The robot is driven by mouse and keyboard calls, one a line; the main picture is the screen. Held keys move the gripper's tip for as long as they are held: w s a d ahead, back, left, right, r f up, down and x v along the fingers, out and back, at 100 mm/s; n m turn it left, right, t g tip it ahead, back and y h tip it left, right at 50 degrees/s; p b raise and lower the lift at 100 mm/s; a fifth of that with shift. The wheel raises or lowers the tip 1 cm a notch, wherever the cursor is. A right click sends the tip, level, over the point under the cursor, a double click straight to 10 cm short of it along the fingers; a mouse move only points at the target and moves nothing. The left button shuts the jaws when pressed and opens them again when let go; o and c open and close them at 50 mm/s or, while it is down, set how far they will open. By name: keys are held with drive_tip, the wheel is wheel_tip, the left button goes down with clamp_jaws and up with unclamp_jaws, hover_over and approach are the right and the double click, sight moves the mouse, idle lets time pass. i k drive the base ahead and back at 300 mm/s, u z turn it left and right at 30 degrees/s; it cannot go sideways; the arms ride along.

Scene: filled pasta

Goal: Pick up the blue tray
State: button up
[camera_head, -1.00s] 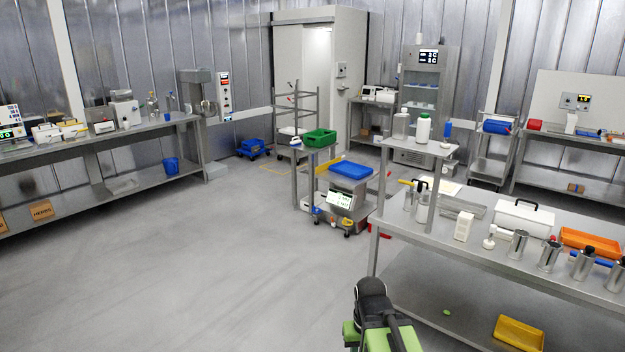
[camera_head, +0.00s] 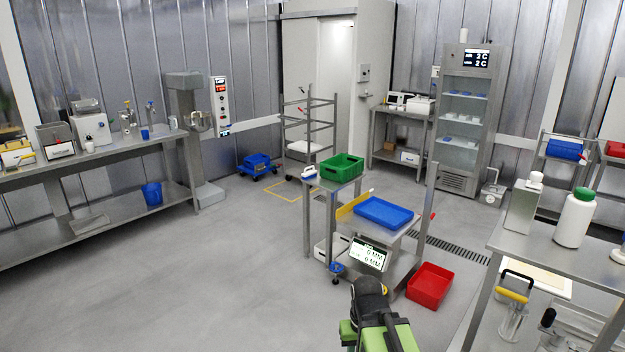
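A flat blue tray (camera_head: 383,213) lies on the steel cart with the display (camera_head: 368,254), ahead and a little right of the picture's middle. My gripper (camera_head: 375,335) shows at the bottom edge, green and black, in front of the cart and well short of the tray. Its fingertips are not clear, so I cannot tell whether it is open or shut. Nothing is seen held in it.
A green crate (camera_head: 341,167) stands on a small stand behind the tray. A red bin (camera_head: 430,285) sits on the floor right of the cart. A steel table (camera_head: 545,255) with bottles stands at the right. Open floor (camera_head: 200,285) lies to the left.

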sight(393, 216)
drive_tip(key=i, duration=4.3)
drive_tip(key=u, duration=0.3)
